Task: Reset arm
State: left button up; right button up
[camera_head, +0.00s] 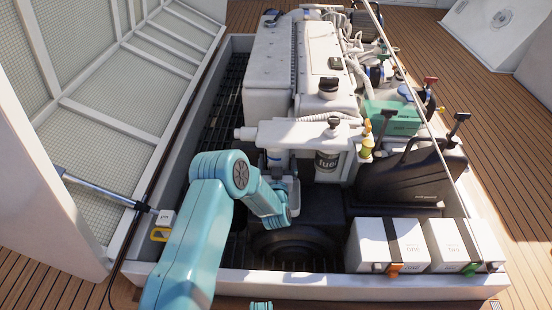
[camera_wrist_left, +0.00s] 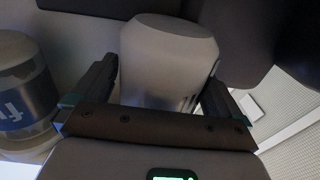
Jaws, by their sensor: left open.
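My left arm comes in from the lower left in the head view. Its gripper (camera_head: 287,190) is at the white filter canister (camera_head: 276,160) under the filter housing (camera_head: 300,133). In the wrist view my left gripper (camera_wrist_left: 155,92) is open, with one finger on each side of the pale, round-ended canister (camera_wrist_left: 168,50). Whether the fingers touch it cannot be told. A clear filter bowl labelled "fuel" (camera_head: 327,160) hangs to the right of it, and its blue label shows at the left of the wrist view (camera_wrist_left: 22,92).
A white engine (camera_head: 270,65) fills the back of the hatch. A black jug (camera_head: 412,175) and two white battery boxes (camera_head: 388,243) (camera_head: 462,243) stand at the right. The open hatch lid (camera_head: 90,110) leans at the left, with a strut (camera_head: 105,190). Wooden deck surrounds the hatch.

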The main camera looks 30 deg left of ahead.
pick_arm(q)
jog(key=shift+n+g+y, duration=0.4)
jog(key=shift+y, duration=0.1)
jog(key=shift+c, duration=0.3)
jog(key=c, duration=1)
jog(key=shift+s+a+m+t+h, duration=0.1)
jog(key=shift+m+t+h, duration=0.3)
jog(key=shift+h, duration=0.1)
jog(key=shift+s+a+m+t+h, duration=0.1)
jog(key=shift+m+t+h, duration=0.2)
jog(key=shift+m+h, duration=0.15)
jog(key=shift+c, duration=0.2)
jog(key=shift+w+d+m+t+h, duration=0.15)
jog(key=shift+m+t+h, duration=0.35)
jog(key=shift+h, duration=0.35)
jog(key=shift+a+m+t+h, duration=0.25)
jog(key=shift+m+t+h, duration=0.15)
jog(key=shift+m+h, duration=0.65)
jog(key=shift+d+m+h, duration=0.15)
jog(key=shift+m+h, duration=0.25)
jog(key=shift+h, duration=0.65)
